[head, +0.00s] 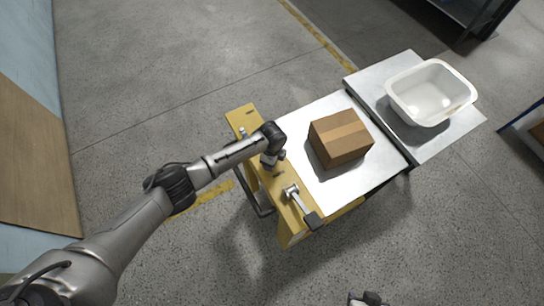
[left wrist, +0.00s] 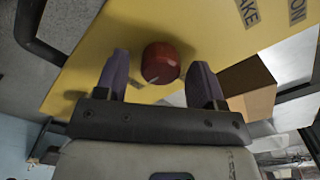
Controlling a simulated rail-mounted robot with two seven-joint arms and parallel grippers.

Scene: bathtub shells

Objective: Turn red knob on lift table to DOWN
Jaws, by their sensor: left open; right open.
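The red knob (left wrist: 160,62) sits on the yellow panel (left wrist: 110,30) of the lift table in the left wrist view. A small pale mark shows on its lower edge. My left gripper (left wrist: 159,68) is open, with one finger on each side of the knob and gaps visible; I cannot tell if either touches it. In the head view my left arm hides the knob, its wrist (head: 272,150) above the yellow panel (head: 243,120). My right gripper (head: 367,299) shows only partly at the bottom edge, away from the table.
A cardboard box (head: 340,138) stands on the lift table's metal top (head: 318,180). A white tub (head: 430,92) rests on the adjoining metal surface (head: 440,140). A lever (head: 297,197) sticks up from the yellow panel. Printed labels (left wrist: 249,12) lie near the knob. Floor left of the table is clear.

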